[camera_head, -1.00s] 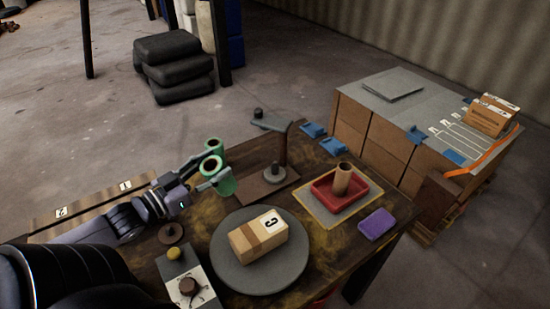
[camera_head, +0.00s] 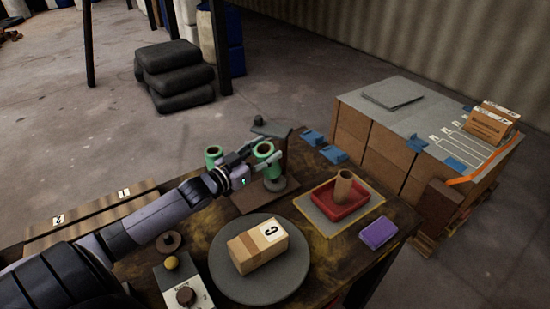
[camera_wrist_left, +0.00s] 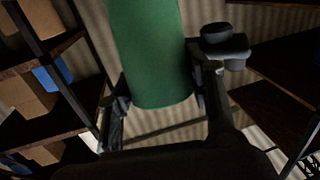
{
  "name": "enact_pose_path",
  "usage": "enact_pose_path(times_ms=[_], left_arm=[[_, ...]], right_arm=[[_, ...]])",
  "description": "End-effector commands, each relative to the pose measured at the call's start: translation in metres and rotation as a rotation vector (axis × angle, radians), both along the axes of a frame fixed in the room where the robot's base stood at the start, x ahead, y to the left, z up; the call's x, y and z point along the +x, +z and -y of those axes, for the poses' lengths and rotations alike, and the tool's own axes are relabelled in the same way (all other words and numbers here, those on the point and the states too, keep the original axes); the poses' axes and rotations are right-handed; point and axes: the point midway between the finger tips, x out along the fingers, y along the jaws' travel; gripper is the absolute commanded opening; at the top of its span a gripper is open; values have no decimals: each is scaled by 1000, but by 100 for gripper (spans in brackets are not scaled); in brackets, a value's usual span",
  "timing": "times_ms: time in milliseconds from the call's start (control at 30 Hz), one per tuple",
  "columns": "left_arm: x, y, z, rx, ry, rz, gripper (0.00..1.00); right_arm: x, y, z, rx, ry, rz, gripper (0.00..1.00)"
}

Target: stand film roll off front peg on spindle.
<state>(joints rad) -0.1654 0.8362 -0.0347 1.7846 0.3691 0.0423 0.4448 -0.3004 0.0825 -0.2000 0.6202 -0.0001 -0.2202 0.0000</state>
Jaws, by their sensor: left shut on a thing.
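My left gripper (camera_head: 256,156) is shut on a green film roll (camera_head: 264,166), which stands upright between the fingers. In the left wrist view, the roll (camera_wrist_left: 154,60) fills the space between the two fingers. In the head view, the roll shows over the grey round base of the spindle (camera_head: 275,185), beside the stand's dark post. I cannot tell whether the roll is on the spindle or above it. The stand's swing arm (camera_head: 270,129) with its dark knob is just behind the roll. A second green roll (camera_head: 213,155) is left of the gripper, and its peg is hidden. My right gripper is out of view.
A carton (camera_head: 258,246) sits on a round grey turntable (camera_head: 225,278) in front. A red tray (camera_head: 329,202) holds a brown tube (camera_head: 343,185). A purple block (camera_head: 378,233) lies at right. A control box (camera_head: 184,292) stands at the front left.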

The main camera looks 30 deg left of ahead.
Motion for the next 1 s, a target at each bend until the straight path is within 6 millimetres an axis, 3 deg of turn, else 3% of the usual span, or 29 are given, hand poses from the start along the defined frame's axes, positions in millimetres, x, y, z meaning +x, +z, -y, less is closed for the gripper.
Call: enact_pose_path(times_ms=[300,533,700,800,1000], left_arm=[[10,-29,2,1,0,7,12],[31,-16,5,52,-3,-190,12],[40,-21,7,66,0,-294,12],[38,-39,8,59,-1,-292,12],[38,-41,8,61,-3,-288,12]], right_arm=[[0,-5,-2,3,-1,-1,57],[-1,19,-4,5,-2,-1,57],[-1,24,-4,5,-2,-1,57],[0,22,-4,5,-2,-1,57],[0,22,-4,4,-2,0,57]])
